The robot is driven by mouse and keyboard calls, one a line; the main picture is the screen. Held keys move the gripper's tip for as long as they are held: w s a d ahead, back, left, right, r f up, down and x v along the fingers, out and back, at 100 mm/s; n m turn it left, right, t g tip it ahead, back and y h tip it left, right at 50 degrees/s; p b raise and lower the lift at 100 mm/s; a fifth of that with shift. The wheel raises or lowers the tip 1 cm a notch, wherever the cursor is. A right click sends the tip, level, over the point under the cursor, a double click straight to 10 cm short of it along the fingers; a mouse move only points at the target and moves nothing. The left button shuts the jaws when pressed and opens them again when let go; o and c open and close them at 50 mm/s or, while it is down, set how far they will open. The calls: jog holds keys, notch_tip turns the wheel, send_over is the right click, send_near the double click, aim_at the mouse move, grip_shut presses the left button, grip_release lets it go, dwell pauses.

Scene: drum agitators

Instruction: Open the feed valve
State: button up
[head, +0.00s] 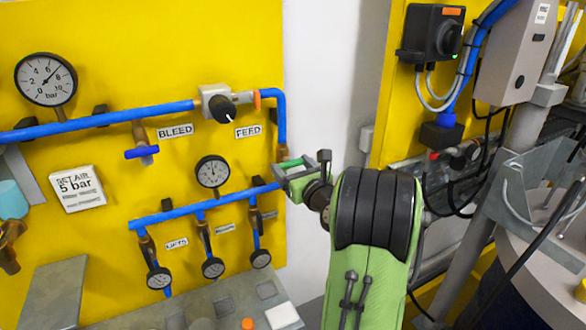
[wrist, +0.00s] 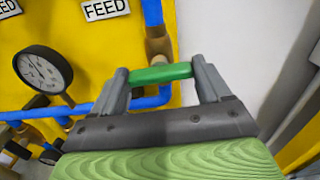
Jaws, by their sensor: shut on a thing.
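The feed valve is a green lever handle (wrist: 160,73) on a brass body (wrist: 159,44) in the vertical blue pipe. The handle lies crosswise to the pipe in the wrist view. My gripper (wrist: 161,78) is shut on the handle, with one grey finger at each end of it. In the head view my gripper (head: 293,170) is at the right edge of the yellow panel, and the green handle (head: 289,163) shows at its fingers. The white FEED label (head: 248,131) is up and left of it. The gripper hides part of the valve in the head view.
A gauge (head: 212,171) and the lower blue pipe (head: 175,211) are close to the left of my gripper. A blue-handled BLEED valve (head: 142,152) and a black regulator knob (head: 223,110) are farther left. A grey cabinet (head: 512,60) and cables stand at the right.

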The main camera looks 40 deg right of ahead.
jog(key=n+b, duration=0.2)
jog(key=n, duration=0.2)
jog(key=shift+f, duration=0.1)
jog(key=n+b, duration=0.3)
jog(key=n, duration=0.1)
jog(key=shift+n, duration=0.4)
jog(key=shift+n+b, duration=3.25)
jog(key=shift+n, duration=1.05)
jog(key=o, duration=1)
jog(key=shift+s, duration=0.1)
jog(key=b+v, duration=0.2)
jog(key=v, duration=1.3)
jog(key=shift+s+a, duration=0.2)
jog(key=shift+s, duration=0.1)
